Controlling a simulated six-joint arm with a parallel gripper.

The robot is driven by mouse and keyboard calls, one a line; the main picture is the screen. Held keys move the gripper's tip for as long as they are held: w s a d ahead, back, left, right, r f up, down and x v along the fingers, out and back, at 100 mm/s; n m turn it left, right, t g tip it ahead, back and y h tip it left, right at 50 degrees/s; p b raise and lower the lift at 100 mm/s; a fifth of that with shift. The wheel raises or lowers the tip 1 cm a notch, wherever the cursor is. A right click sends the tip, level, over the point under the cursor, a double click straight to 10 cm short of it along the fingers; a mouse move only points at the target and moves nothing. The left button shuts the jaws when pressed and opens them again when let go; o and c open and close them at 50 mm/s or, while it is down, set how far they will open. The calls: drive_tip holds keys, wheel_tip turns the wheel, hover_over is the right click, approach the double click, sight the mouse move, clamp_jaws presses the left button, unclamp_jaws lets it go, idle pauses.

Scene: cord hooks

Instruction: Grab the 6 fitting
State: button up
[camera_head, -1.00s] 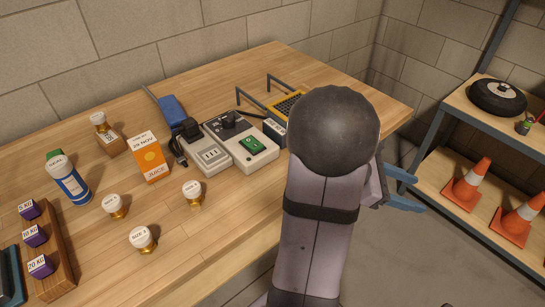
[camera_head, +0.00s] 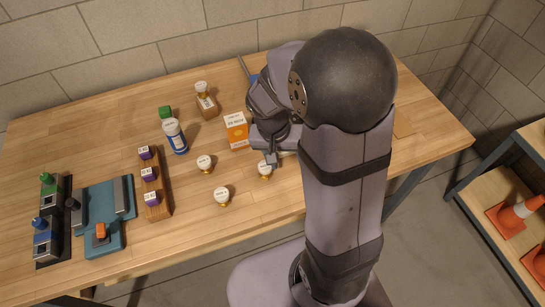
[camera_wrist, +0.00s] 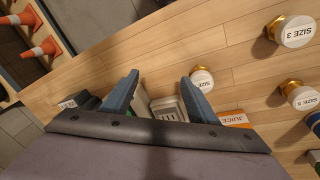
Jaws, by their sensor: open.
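Brass fittings with white round caps stand on the table. The one nearest my gripper (camera_head: 271,158) is the right-hand fitting (camera_head: 264,169); in the wrist view (camera_wrist: 202,80) it shows by the right fingertip, its label too small to read surely. A fitting marked SIZE 3 (camera_wrist: 295,32) also shows in the head view (camera_head: 222,195). A fitting that seems marked SIZE 5 (camera_wrist: 303,98) also shows in the head view (camera_head: 205,163).
An orange juice carton (camera_head: 236,130) stands just left of my gripper. Grey devices (camera_wrist: 168,108) lie below the fingers in the wrist view.

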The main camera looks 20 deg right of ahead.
sight(265, 165)
drive_tip(key=w+a+m, duration=0.1)
drive_tip(key=a, duration=0.1)
drive_tip(key=w+a+r+y, duration=0.1)
drive_tip(key=a, duration=0.1)
drive_tip(key=w+a+r+m+t+p, duration=0.1)
drive_tip(key=a, duration=0.1)
drive_tip(key=shift+w+a+m+y, duration=0.15)
drive_tip(key=shift+a+m+y, duration=0.05)
drive_tip(key=shift+m+y, duration=0.1)
drive_tip(key=shift+w+d+f+p, duration=0.1)
drive_tip(key=shift+d+f+p, duration=0.15)
drive_tip(key=shift+f, duration=0.6)
drive_tip(key=shift+d+f+p, duration=0.15)
drive_tip(key=shift+f+p, duration=0.2)
drive_tip(key=shift+f, duration=0.5)
drive_tip(key=shift+w+d+f+p, duration=0.15)
drive_tip(key=shift+w+f+p, duration=0.05)
drive_tip(key=shift+f, duration=0.8)
drive_tip(key=shift+w+d+f+p, duration=0.15)
drive_tip(key=shift+f+p, duration=0.05)
drive_tip(key=shift+f, duration=0.75)
drive_tip(key=c, duration=1.2)
